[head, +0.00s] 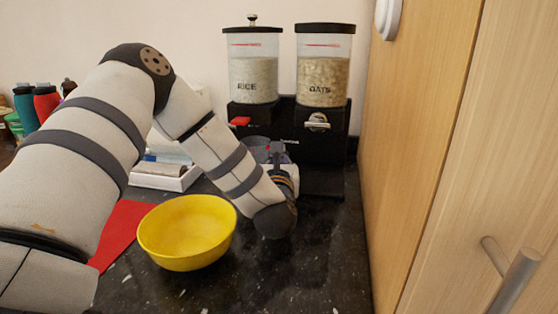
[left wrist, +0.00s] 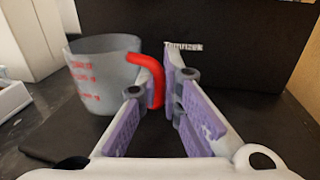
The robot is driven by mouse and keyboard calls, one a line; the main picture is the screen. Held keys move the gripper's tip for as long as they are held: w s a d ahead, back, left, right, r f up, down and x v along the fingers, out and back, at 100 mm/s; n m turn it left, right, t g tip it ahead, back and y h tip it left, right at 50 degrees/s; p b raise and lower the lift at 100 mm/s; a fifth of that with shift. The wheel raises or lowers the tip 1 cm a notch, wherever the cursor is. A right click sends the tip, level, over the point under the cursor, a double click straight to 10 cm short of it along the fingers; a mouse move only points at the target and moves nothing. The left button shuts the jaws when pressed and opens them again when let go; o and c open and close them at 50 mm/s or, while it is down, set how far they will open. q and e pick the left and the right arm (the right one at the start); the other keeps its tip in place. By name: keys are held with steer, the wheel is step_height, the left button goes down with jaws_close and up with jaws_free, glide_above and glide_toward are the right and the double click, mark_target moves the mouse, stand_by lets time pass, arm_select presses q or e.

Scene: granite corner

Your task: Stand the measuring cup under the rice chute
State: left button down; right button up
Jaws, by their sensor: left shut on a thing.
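The rice dispenser (head: 253,80) is a clear canister labelled RICE, with a red lever (head: 240,121) below it on a black stand (head: 325,150). The measuring cup is grey and see-through with red markings and a red handle (left wrist: 155,75); its body (left wrist: 100,82) looks upright in the left wrist view. My left gripper (left wrist: 164,85) is shut on the red handle. In the head view the cup is low in front of the stand on the rice side, mostly hidden by my left arm. The chute mouth is not clearly visible. Whether the cup's bottom touches the dark base (left wrist: 75,130) is unclear.
An oats dispenser (head: 323,80) stands to the right, beside a wooden cabinet (head: 420,130). A yellow bowl (head: 187,235) and a red mat (head: 122,232) are on the dark granite counter in front. A white tray (head: 160,180) and bottles (head: 27,108) are at left.

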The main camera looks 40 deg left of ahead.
arm_select(q)
steer(key=shift+f, duration=0.45)
steer(key=shift+r, duration=0.1)
steer(key=c, duration=1.8)
jaws_free()
steer(key=shift+o, duration=0.2)
